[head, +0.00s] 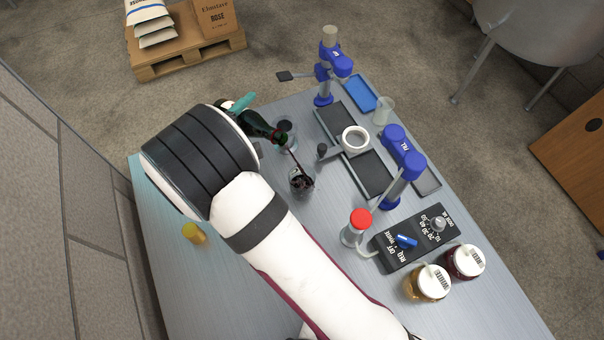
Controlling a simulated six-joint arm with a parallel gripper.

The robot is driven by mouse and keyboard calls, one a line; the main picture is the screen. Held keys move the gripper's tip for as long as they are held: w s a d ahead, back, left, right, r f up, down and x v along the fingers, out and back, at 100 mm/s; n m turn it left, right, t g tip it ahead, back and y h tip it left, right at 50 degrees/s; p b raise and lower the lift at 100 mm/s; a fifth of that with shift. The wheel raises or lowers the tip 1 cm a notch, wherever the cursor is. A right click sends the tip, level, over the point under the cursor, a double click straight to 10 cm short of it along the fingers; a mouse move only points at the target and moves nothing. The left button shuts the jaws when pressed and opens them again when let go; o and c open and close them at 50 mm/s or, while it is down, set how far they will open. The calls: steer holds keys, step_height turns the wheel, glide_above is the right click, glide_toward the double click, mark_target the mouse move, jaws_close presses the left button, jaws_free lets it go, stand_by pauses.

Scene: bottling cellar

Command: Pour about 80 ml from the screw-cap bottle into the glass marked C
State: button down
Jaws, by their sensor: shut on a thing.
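The dark green bottle (258,126) is tilted with its neck down and to the right. My gripper (250,123) is shut on it; a teal part shows beside the bottle, and my wrist hides most of the jaws. A thin dark red stream runs from the bottle's mouth into a clear glass (301,183), which holds some dark red liquid. A second glass (287,132) stands just behind the neck, with something dark in it that I cannot make out. A third clear glass (384,111) stands farther right. I cannot read a letter on any glass.
The grey table (250,300) carries a black track (373,173) with a white ring (355,139), blue posts (405,165), a red-topped container (358,226), a control panel (417,238) and two white-lidded jars (430,283). A yellow cylinder (194,233) stands at left.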

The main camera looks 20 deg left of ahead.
steer(key=shift+d+r+n, duration=0.1)
steer(key=shift+n, duration=0.2)
steer(key=shift+r, duration=0.1)
stand_by(1.5)
steer(key=shift+s+d+r+g+h, duration=0.1)
steer(key=shift+d+r+g+h, duration=0.1)
steer(key=shift+d+g+h, duration=0.15)
steer(key=shift+s+d+f+n+h, duration=0.1)
steer(key=shift+d+n+h, duration=0.15)
steer(key=shift+n, duration=0.35)
steer(key=s+d+f+n+g+h, duration=0.1)
steer(key=d+f+n+g+h, duration=0.1)
steer(key=d+n+h, duration=0.3)
steer(key=shift+s+d+f+n+h, duration=0.3)
steer(key=shift+f+n+h, duration=0.45)
steer(key=shift+n, duration=0.35)
stand_by(1.1)
